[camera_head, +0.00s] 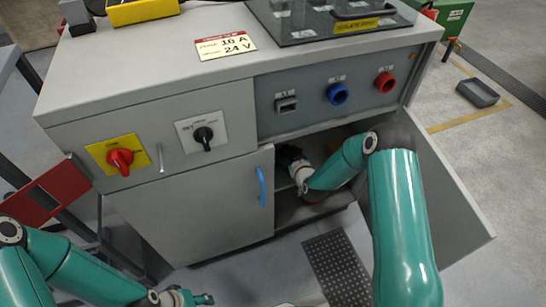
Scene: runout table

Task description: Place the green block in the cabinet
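The grey cabinet (220,205) stands in front of me. Its left door is shut and has a blue handle (261,187). Its right door (450,205) stands open to the right. My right arm reaches into the open compartment. My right gripper (287,156) is inside it, near the left side, small and in shadow; I cannot tell whether it is open or shut. I cannot make out the green block; it may be hidden by the gripper or arm. My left gripper (203,298) is low at the bottom edge, outside the cabinet, with its fingers too small to read.
The cabinet top (150,60) carries a dark panel (320,18) and a yellow box (140,11). A red knob (120,160) and sockets are on the front. A dark perforated mat (337,268) lies on the floor. A dark tray (478,93) lies at right.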

